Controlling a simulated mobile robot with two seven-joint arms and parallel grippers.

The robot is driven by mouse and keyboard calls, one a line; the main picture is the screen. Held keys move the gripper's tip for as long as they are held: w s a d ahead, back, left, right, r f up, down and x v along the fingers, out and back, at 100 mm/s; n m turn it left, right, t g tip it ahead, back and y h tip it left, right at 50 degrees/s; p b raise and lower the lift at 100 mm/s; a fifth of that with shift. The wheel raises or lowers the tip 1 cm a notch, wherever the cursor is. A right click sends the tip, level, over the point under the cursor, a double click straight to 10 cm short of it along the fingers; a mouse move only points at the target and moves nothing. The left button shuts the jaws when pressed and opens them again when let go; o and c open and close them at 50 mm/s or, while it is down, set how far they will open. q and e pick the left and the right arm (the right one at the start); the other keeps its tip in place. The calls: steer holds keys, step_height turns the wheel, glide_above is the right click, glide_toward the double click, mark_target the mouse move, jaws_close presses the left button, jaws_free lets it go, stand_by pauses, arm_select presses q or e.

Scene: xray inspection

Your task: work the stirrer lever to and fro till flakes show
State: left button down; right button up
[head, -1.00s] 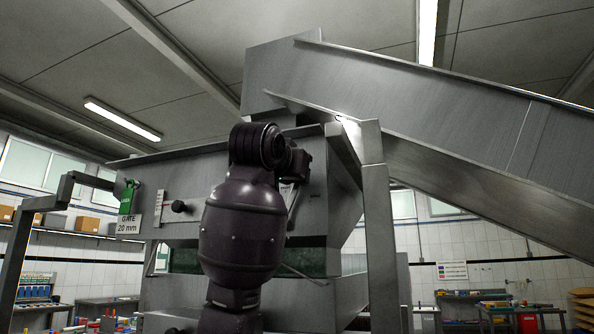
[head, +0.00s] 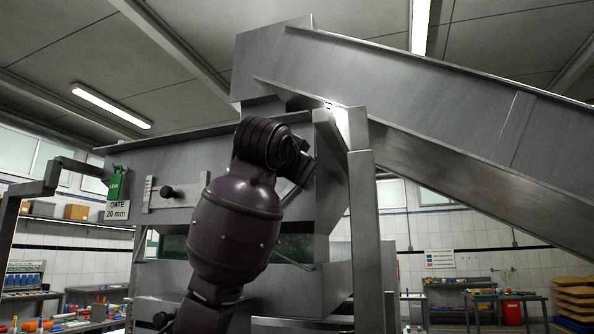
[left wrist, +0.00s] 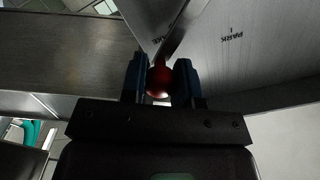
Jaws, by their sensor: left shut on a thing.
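The stirrer lever's red knob (left wrist: 159,80) sits between the two blue fingers of my left gripper (left wrist: 159,84) in the left wrist view. The gripper is shut on it. A thin grey bar runs up from the knob, beside a metal wall with a "PARK" mark (left wrist: 225,40). In the head view my left arm stands in front of the steel hopper (head: 325,195) and hides part of its front. The fingers and the knob are hidden there. A greenish window (head: 298,248) shows below the hopper, partly behind my arm; I make out no flakes in it. My right gripper is not in view.
A steel chute (head: 420,95) slopes down to the right from the hopper's top. A steel post (head: 365,230) stands just right of my arm. A green tag and a "GATE 20 mm" sign (head: 117,210) hang at the left. Benches stand behind.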

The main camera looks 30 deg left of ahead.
arm_select(q)
steer(key=c, duration=0.9)
jaws_free()
steer(key=shift+o, duration=0.2)
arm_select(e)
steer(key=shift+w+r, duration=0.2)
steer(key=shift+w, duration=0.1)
arm_select(q)
steer(key=shift+s, duration=0.15)
steer(key=b+v, duration=0.2)
steer(key=v, duration=0.8)
steer(key=shift+s, duration=0.3)
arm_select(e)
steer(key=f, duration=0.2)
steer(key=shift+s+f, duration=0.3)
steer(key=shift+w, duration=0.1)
